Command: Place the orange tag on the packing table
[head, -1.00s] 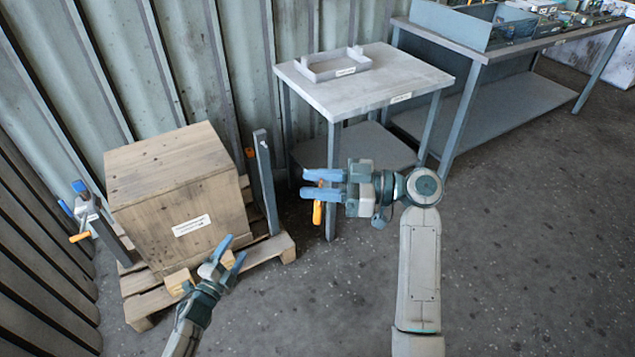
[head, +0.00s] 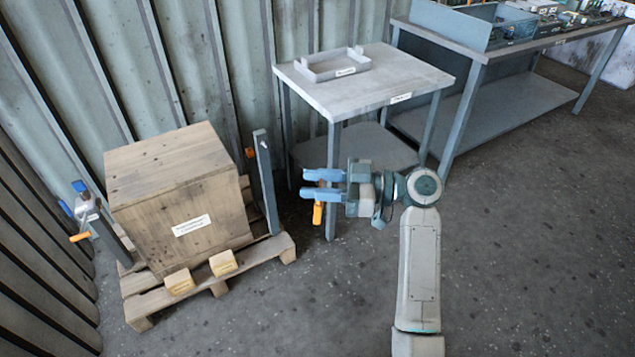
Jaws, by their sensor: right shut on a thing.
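My right gripper (head: 310,185) is shut on the orange tag (head: 318,213). Its blue fingers point left, and the tag hangs below them with a little orange showing between them. The rest of the tag is hidden by the fingers. The gripper shows in front of and below the small grey table (head: 420,76), overlapping its front leg in the picture. This table looks like the packing table, but the label on its edge is too small to read. My left gripper is out of view.
A shallow grey tray (head: 312,72) stands on the table's back left; the front and right of the top are clear. A wooden crate (head: 165,165) sits on a pallet (head: 143,307) with wooden blocks (head: 223,263). A long workbench (head: 470,48) with bins stands at right.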

